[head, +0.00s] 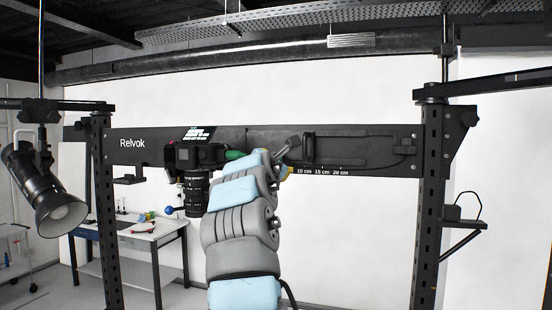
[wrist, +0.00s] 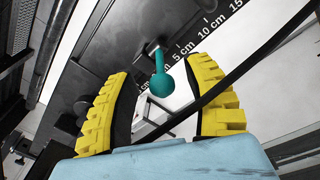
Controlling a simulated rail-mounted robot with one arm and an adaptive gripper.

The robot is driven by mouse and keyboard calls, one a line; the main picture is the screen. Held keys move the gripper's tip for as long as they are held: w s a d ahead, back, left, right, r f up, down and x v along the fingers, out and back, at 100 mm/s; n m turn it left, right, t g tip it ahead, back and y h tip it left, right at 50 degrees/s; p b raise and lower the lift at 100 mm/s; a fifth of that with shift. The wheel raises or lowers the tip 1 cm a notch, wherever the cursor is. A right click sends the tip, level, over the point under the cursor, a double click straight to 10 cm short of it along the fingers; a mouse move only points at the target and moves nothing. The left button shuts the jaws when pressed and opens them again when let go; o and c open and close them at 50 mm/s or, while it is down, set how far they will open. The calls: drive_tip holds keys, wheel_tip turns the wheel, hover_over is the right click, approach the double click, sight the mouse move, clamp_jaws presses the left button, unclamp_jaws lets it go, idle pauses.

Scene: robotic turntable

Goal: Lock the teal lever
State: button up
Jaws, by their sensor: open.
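The teal lever (wrist: 161,80) shows in the wrist view as a short stem with a round knob, close to a dark rail with a printed centimetre scale. My gripper (wrist: 158,67) is open, with one yellow ribbed finger pad on each side of the knob. The knob appears between the pads with a visible gap on both sides; the depth between them is hard to tell. In the head view, my arm hides most of my gripper and I cannot make out the teal lever.
The black beam (head: 370,139) spans two dark posts. A camera (head: 197,190) hangs from it left of my arm, with a green part (head: 234,155) beside it. A lamp (head: 52,195) is at far left. A table (head: 135,232) with small items stands behind.

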drive_tip(key=shift+w+d+p, duration=0.15)
drive_tip(key=shift+w+p, duration=0.2)
drive_tip(key=shift+w, duration=0.25)
clamp_jaws()
